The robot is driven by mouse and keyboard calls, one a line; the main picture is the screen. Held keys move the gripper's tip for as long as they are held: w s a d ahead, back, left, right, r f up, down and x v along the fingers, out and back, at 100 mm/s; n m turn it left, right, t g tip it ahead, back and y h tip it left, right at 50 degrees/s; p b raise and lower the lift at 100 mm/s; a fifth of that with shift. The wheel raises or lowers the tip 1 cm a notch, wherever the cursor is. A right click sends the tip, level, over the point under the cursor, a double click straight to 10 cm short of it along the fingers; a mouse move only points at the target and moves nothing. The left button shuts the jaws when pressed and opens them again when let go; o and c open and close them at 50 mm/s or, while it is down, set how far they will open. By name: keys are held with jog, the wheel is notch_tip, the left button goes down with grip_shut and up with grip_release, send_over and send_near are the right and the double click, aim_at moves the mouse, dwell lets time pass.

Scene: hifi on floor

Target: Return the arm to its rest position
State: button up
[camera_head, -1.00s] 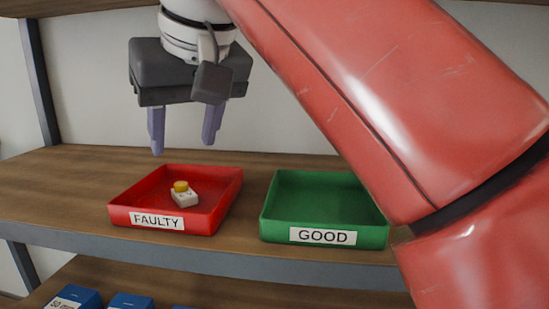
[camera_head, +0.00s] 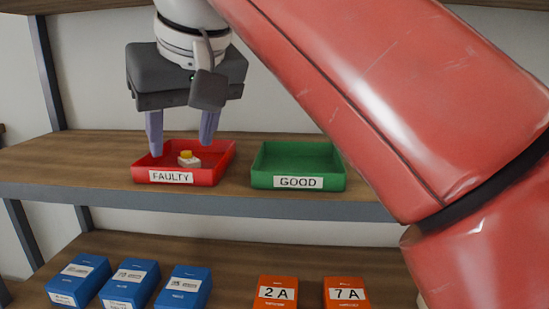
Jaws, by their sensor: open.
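My gripper (camera_head: 182,150) is open and empty, with its two purple fingers pointing down. In the picture it overlaps the back left of the red tray labelled FAULTY (camera_head: 206,179). A small white block with a yellow top (camera_head: 188,159) lies in that tray, apart from the fingers. My red arm (camera_head: 385,85) stretches from the right edge up to the top of the picture. It hides part of the shelf on the right.
A green tray labelled GOOD (camera_head: 335,184) stands empty on the same wooden shelf (camera_head: 60,160). On the lower shelf (camera_head: 230,260) are several blue boxes (camera_head: 130,284) and two orange boxes labelled 2 A (camera_head: 277,283) and 7 A (camera_head: 346,283). Another shelf edge crosses the top.

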jog(key=s+d+f+m+t+h, duration=0.1)
jog(key=d+f+m+h, duration=0.35)
jog(key=d+f, duration=1.7)
jog(key=s+d+f+m, duration=0.1)
jog(key=s+d+f, duration=0.1)
jog(key=f, duration=0.4)
jog(key=s+d+f+m, duration=0.2)
jog(key=s+d+f, duration=0.1)
jog(key=f, duration=0.3)
jog(key=shift+s+f+y, duration=0.15)
jog(key=shift+s+y, duration=0.2)
jog(key=shift+y, duration=0.1)
